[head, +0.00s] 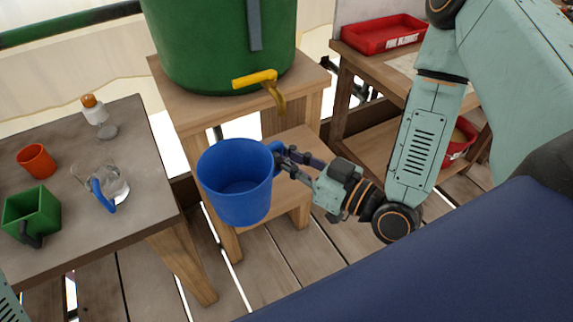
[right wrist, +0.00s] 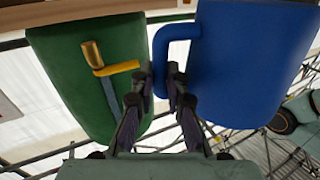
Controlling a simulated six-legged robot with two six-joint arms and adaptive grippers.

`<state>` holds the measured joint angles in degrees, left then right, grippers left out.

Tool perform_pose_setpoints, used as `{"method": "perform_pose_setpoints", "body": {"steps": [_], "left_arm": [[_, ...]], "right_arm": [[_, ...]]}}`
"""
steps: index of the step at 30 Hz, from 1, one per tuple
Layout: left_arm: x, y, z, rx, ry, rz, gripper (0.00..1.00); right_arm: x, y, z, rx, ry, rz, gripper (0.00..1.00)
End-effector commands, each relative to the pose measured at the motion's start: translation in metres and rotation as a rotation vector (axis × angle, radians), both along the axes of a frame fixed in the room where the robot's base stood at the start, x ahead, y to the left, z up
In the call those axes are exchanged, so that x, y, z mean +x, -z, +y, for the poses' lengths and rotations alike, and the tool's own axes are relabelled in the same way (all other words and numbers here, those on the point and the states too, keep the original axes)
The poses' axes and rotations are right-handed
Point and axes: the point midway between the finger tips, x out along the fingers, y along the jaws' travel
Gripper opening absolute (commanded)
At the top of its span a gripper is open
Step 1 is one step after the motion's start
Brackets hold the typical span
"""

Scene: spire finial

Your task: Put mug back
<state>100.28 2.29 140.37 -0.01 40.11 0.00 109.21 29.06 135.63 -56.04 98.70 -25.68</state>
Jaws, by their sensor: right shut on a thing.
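A large blue mug (head: 222,205) hangs in the air near the middle of the head view, roughly upright, its open top showing a blue inside with no contents that I can make out. My right gripper (head: 283,162) is shut on the mug's handle, at the mug's right side. In the right wrist view the fingers (right wrist: 160,88) close on the handle of the blue mug (right wrist: 250,65). My left gripper is not in view.
A green barrel (head: 205,45) with a yellow tap (head: 256,79) stands on a wooden stand (head: 168,88) behind the mug. A red tray (head: 382,34) is at right.

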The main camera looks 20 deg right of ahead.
Motion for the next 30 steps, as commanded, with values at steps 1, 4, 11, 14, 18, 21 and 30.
{"method": "perform_pose_setpoints", "body": {"steps": [1,4,11,14,18,21,30], "left_arm": [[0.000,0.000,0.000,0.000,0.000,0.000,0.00],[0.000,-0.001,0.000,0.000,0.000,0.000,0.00],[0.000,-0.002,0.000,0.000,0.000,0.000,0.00],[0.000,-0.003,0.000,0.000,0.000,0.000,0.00],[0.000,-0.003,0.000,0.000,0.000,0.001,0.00],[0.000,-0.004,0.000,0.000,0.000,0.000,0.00],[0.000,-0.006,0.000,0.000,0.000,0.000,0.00]], "right_arm": [[0.001,0.001,-0.004,0.001,0.007,-0.001,0.00],[0.003,0.005,-0.014,0.002,0.022,-0.001,0.00],[0.007,0.021,-0.053,0.002,0.071,-0.002,0.00],[0.006,0.029,-0.073,0.001,0.093,-0.001,0.00],[0.001,0.042,-0.102,0.001,0.125,-0.001,0.00],[-0.005,0.052,-0.124,-0.001,0.148,-0.002,0.00],[-0.032,0.081,-0.184,-0.001,0.206,-0.001,0.00]]}}
